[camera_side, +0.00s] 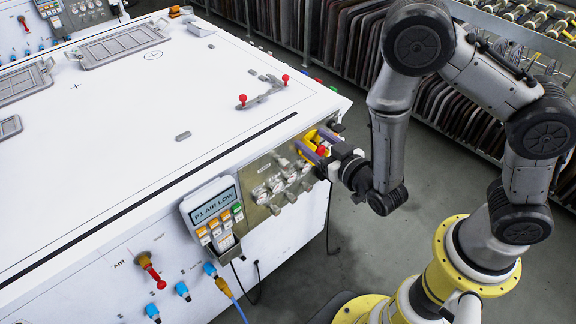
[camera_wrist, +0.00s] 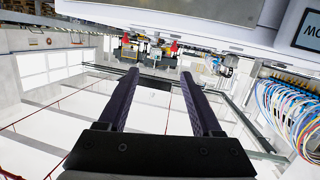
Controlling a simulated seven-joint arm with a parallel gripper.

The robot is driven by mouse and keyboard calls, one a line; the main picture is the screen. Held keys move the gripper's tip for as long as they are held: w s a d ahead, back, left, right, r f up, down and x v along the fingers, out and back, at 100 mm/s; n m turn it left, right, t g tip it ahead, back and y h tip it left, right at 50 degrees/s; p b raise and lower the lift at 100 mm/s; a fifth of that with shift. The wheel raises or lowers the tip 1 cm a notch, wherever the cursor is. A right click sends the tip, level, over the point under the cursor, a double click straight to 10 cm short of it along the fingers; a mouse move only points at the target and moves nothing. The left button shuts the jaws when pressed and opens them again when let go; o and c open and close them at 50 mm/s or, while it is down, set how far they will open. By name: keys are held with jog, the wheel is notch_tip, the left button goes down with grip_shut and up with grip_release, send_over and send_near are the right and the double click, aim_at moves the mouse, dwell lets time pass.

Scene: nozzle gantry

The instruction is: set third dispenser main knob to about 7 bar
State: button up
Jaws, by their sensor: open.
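A panel (camera_side: 258,212) on the table's side carries several pale knobs and fittings (camera_side: 277,185) in the side view. My gripper (camera_side: 311,146) is at the panel's far right end. A red part (camera_side: 321,151) shows by its fingers; I cannot tell whether they touch anything. In the wrist view my gripper (camera_wrist: 159,72) has two dark fingers standing apart, with nothing seen held. Beyond their tips are small fittings with red parts (camera_wrist: 126,41) (camera_wrist: 174,47). I cannot tell which knob is the third dispenser's main one, and no pressure reading is legible.
A display box (camera_side: 212,207) reads "P1 AIR LOW" left of the panel. A red-handled air valve (camera_side: 151,268) and blue connectors (camera_side: 182,290) are farther left. The white tabletop (camera_side: 120,140) is mostly clear. Coloured hoses (camera_wrist: 285,110) hang at the right in the wrist view.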

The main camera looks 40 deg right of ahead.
aim_at(287, 166)
jog(key=s+a+f+n+g+y, duration=0.1)
jog(key=s+f+n, duration=0.1)
jog(key=f, duration=0.3)
jog(key=s+a+f+n+g, duration=0.1)
jog(key=s+f, duration=0.2)
jog(key=f, duration=0.1)
jog(key=x, duration=1.4)
jog(key=shift+a+r, duration=0.1)
jog(key=shift+a, duration=0.3)
grip_shut()
